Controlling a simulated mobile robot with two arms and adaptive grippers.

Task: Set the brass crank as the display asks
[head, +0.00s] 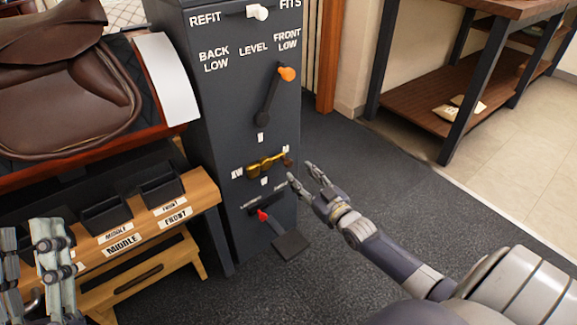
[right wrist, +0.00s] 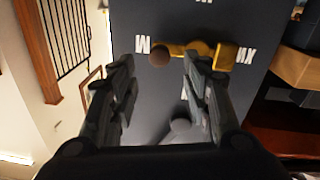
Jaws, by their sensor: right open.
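The brass crank (head: 265,164) sits on the front of a dark cabinet (head: 225,85), with short white labels around it. Its arm lies nearly sideways. Its brown knob (right wrist: 160,55) is at the right end in the head view, by a label that looks like M. The crank's brass body (right wrist: 215,52) also shows in the upside-down right wrist view. My right gripper (head: 299,172) is open and empty, just right of the crank and apart from it. My left gripper (head: 28,238) is at the lower left, its fingers apart, partly cut off. No display screen is in view.
Above the crank is an orange-knobbed lever (head: 272,95) at FRONT LOW and a white switch (head: 257,12). Below it is a red lever (head: 263,215). A saddle (head: 65,80) and a wooden bench with black bins (head: 107,212) stand left. The floor to the right is clear.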

